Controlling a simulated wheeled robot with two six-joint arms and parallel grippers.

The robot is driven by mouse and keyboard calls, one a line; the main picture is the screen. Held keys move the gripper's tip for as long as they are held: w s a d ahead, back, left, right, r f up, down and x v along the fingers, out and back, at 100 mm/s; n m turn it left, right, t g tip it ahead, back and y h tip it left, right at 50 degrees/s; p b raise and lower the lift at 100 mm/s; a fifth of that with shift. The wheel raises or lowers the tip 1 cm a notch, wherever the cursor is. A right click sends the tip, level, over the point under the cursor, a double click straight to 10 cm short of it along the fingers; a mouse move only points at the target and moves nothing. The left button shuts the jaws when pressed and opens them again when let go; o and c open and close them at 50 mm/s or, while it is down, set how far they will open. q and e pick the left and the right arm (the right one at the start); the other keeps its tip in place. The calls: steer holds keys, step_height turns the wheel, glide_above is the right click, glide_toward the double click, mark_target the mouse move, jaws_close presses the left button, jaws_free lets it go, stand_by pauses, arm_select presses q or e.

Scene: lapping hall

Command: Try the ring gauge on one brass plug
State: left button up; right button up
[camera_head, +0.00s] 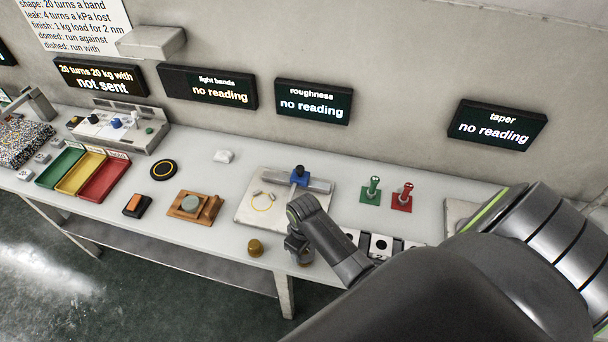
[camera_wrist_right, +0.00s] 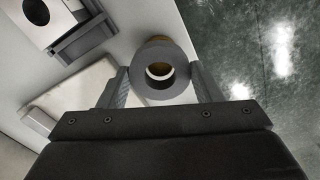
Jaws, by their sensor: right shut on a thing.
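My right gripper (camera_head: 299,247) is low over the front edge of the bench. In the right wrist view my right gripper (camera_wrist_right: 162,82) is shut on the grey ring gauge (camera_wrist_right: 142,80), which sits between its two fingers. A brass plug (camera_wrist_right: 158,40) peeks out past the ring's far rim, and brown shows through the bore beside a pale crescent. I cannot tell whether the ring is around the plug or just above it. In the head view that plug (camera_head: 306,259) is mostly hidden by the gripper. Another brass plug (camera_head: 255,247) stands upright to the left. My left gripper is not in view.
White blocks with dark holes (camera_head: 381,244) stand right of the gripper. A pale plate with a blue-topped instrument (camera_head: 299,176) lies behind it. Green (camera_head: 371,192) and red (camera_head: 403,198) stands are further right. A wooden holder (camera_head: 194,207) and coloured trays (camera_head: 102,178) are left.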

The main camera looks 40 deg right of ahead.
steer(key=shift+f, duration=0.15)
stand_by(0.8)
steer(key=o, duration=1.1)
